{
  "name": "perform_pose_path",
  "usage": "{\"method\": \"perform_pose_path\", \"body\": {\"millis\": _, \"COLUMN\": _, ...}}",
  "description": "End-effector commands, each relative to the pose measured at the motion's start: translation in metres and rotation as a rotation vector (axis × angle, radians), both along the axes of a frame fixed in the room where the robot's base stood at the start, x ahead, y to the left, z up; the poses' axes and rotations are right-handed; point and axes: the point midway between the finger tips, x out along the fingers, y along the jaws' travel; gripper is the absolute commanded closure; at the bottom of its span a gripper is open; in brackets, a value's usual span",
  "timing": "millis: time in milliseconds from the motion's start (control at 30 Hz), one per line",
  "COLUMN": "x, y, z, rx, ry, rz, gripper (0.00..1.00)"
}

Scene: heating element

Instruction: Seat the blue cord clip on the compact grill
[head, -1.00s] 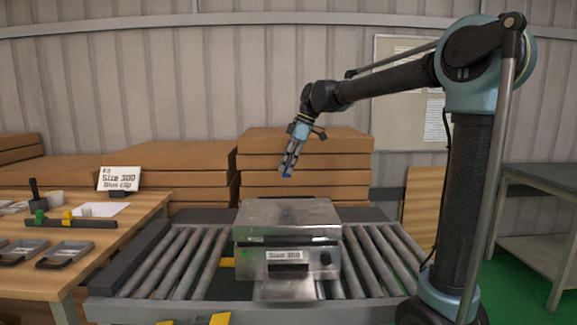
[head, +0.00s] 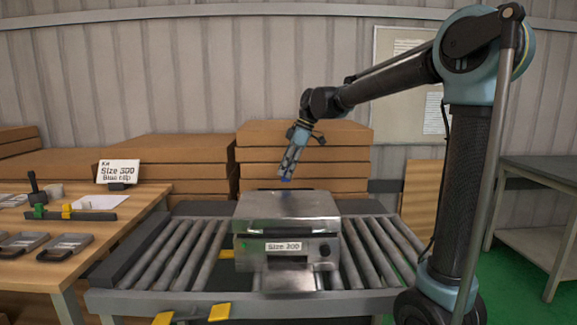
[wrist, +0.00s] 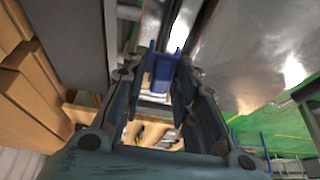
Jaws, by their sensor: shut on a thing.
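The compact grill (head: 286,206), a silver metal box with a lid, a front label and a dark knob, stands on the roller conveyor (head: 180,255). My gripper (head: 287,176) is above the grill's back edge, pointing down, and shut on the small blue cord clip (head: 286,180). The clip is apart from the grill in the head view. In the wrist view the blue clip (wrist: 163,72) sits between the fingertips (wrist: 160,85), with shiny metal of the grill (wrist: 250,50) to the right. The clip's seat on the grill cannot be made out.
A wooden table (head: 40,270) at the left holds trays (head: 68,244), a dark rail with coloured clips (head: 70,214) and a sign (head: 118,172) reading Size 300 Blue clip. Stacked cardboard boxes (head: 305,155) stand behind the conveyor. A grey bench (head: 545,175) is at the right.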

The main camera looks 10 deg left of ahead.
Motion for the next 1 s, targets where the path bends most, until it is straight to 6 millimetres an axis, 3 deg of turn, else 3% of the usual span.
{"method": "perform_pose_path", "body": {"millis": 500, "x": 0.001, "y": -0.001, "z": -0.032, "rx": 0.0, "ry": 0.0, "rz": -0.002, "gripper": 0.85}}
{"method": "perform_pose_path", "body": {"millis": 1000, "x": 0.001, "y": -0.001, "z": -0.04, "rx": 0.0, "ry": 0.0, "rz": -0.002, "gripper": 0.85}}
